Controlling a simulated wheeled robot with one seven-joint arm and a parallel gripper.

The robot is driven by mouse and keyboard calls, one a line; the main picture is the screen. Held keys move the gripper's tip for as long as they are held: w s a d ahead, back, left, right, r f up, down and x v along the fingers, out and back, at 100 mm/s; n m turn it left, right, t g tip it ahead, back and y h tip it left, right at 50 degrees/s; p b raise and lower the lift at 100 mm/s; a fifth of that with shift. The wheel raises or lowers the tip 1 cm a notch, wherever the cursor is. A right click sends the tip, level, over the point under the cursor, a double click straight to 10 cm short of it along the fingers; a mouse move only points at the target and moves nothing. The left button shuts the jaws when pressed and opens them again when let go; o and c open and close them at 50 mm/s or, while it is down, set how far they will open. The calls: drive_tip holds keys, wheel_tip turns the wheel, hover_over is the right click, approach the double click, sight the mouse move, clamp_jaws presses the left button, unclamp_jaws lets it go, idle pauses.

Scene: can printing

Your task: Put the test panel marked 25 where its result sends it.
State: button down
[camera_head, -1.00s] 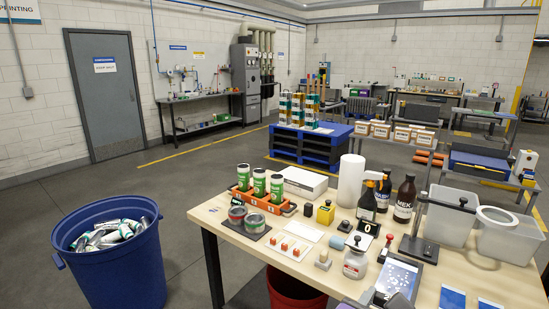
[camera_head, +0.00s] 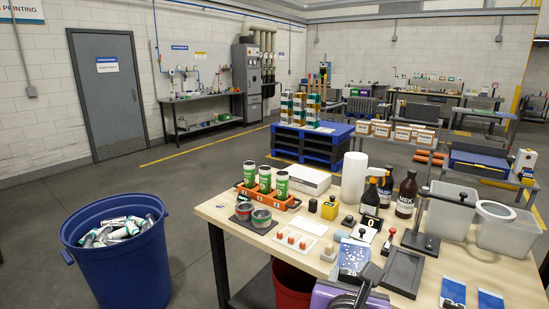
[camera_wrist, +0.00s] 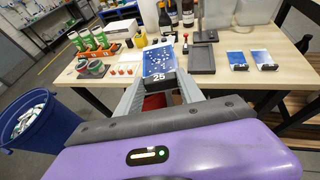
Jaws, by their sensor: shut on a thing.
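The test panel marked 25 (camera_head: 354,256) is blue with many white spots and a black strip bearing the number. My purple gripper (camera_head: 343,283) is shut on it and holds it up at the table's front edge. In the wrist view the panel (camera_wrist: 160,56) stands between the two grey fingers (camera_wrist: 160,88), spotted face and number toward the camera. A dark flat tray (camera_head: 404,268) lies empty just right of the panel. Two other blue panels (camera_head: 453,291) (camera_head: 490,299) lie at the right front of the table.
Two clear bins (camera_head: 448,213) (camera_head: 505,233) stand at the right back, near a lens stand (camera_head: 421,238). Dark bottles (camera_head: 405,192) and a counter reading 0 (camera_head: 370,223) stand behind the panel. A blue barrel of cans (camera_head: 120,265) and a red bin (camera_head: 291,290) stand on the floor.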

wheel_tip(320, 180, down, 18)
drive_tip(key=s+a+n+y, duration=0.1)
drive_tip(key=s+n+y, duration=0.2)
drive_tip(key=n+y, duration=0.1)
drive_tip(key=s+d+f, duration=0.3)
drive_tip(key=s+f, duration=0.2)
drive_tip(key=f, duration=0.2)
drive_tip(key=s+d+f, duration=0.3)
drive_tip(key=s+f, duration=0.1)
drive_tip(key=f, duration=0.2)
drive_tip(key=shift+s+d+f+t+y, duration=0.25)
drive_tip(key=shift+s+f+t+y, duration=0.05)
drive_tip(key=shift+s+f+t, duration=0.1)
